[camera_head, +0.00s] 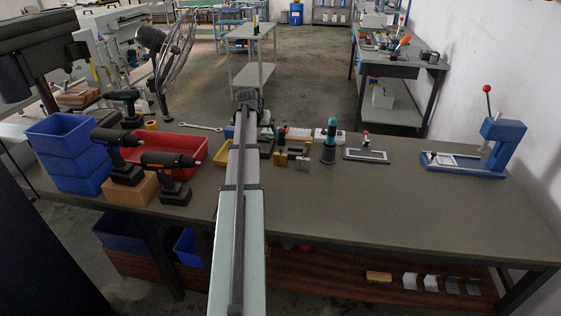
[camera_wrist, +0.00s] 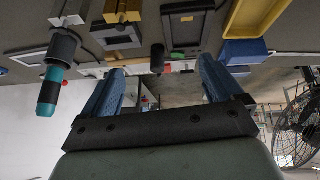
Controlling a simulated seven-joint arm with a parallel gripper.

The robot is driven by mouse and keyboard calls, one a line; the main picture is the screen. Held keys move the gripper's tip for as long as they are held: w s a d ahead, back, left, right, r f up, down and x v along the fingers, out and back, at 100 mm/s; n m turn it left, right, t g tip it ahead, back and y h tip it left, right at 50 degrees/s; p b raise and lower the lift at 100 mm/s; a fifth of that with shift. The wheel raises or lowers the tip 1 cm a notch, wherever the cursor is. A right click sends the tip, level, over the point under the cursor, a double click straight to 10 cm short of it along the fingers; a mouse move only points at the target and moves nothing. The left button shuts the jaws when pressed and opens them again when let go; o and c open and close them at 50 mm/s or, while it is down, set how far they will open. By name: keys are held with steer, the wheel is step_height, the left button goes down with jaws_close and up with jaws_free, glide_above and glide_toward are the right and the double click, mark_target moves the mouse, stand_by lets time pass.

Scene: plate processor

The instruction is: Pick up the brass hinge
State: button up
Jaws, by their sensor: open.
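A brass-coloured piece (camera_head: 281,158), the likeliest match for the brass hinge, sits on the workbench among small items just right of my arm. It is too small to make out leaves or a pin. In the wrist view, which is upside down, a brass-coloured piece (camera_wrist: 122,10) shows at the top edge, beyond my left-hand finger. My gripper (camera_wrist: 162,70) is open with nothing between its two blue fingers, and is apart from the brass piece. In the head view, my arm's end hides the fingers.
A teal-topped dark cylinder (camera_head: 329,142) stands right of the brass piece, with a framed fixture (camera_head: 366,155) beyond it. A blue lever press (camera_head: 490,150) is at the far right. A red tray (camera_head: 185,143) and drills are left. The bench's right front is clear.

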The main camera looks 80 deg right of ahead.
steer(key=m+y, duration=0.1)
steer(key=y, duration=0.1)
glide_toward(281, 159)
steer(key=shift+t, duration=0.4)
steer(key=d+f, duration=0.3)
steer(key=f, duration=0.1)
steer(key=shift+w+d+f, duration=0.1)
steer(key=shift+d+f, duration=0.25)
steer(key=shift+s+x, duration=0.2)
steer(key=shift+x, duration=1.1)
steer(key=shift+s+x, duration=0.15)
steer(key=shift+x, duration=1.15)
steer(key=shift+a, duration=0.1)
steer(key=shift+c, duration=0.4)
steer(key=c, duration=1.1)
steer(key=shift+c, duration=0.2)
